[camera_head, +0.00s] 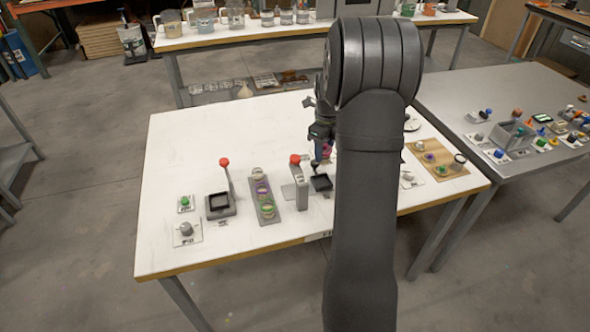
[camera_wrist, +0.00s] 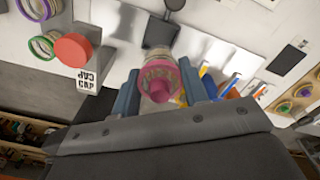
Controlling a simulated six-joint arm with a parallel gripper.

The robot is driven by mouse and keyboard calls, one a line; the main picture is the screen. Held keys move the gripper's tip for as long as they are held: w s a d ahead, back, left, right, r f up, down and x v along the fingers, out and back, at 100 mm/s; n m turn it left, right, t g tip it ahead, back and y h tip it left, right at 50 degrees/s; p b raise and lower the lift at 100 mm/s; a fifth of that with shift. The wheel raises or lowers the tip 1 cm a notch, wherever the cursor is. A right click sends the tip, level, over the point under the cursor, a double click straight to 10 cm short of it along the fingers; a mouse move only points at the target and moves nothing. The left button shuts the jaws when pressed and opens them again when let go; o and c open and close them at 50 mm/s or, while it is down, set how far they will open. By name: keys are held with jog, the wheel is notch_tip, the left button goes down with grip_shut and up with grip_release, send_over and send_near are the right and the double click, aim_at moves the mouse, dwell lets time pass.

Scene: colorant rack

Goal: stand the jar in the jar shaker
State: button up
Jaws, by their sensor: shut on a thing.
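The jar (camera_wrist: 159,76) is in the wrist view, with a pink band or lid toward the camera. My gripper (camera_wrist: 161,72) has one finger on each side of it and is shut on it. In the head view my gripper (camera_head: 322,133) is above the table, mostly behind my arm, and the jar is barely visible. No readable label names the jar shaker. A grey device with a black square recess and red-knobbed lever (camera_head: 220,205) stands at the left of the table. A black square plate (camera_head: 321,183) lies below my gripper; it also shows in the wrist view (camera_wrist: 159,33).
A rack of coloured rings (camera_head: 264,205) stands between the device and a red-knobbed post (camera_head: 299,185), labelled CAP in the wrist view. A green button (camera_head: 185,203) and grey knob (camera_head: 186,229) are at far left. A wooden board (camera_head: 436,161) is at right. The table's back left is clear.

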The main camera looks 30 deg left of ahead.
jog(key=shift+r, duration=0.25)
jog(key=shift+s+a+r+n, duration=0.15)
jog(key=shift+a+r+n, duration=0.1)
jog(key=shift+n, duration=0.15)
jog(key=s+a+r+n, duration=0.4)
jog(key=s+n, duration=0.1)
jog(key=n, duration=1.2)
send_over(219, 203)
notch_tip(219, 203, down, 8)
jog(key=shift+f, duration=2.45)
jog(key=shift+f, duration=0.1)
jog(key=o, duration=1)
jog(key=shift+c, duration=0.2)
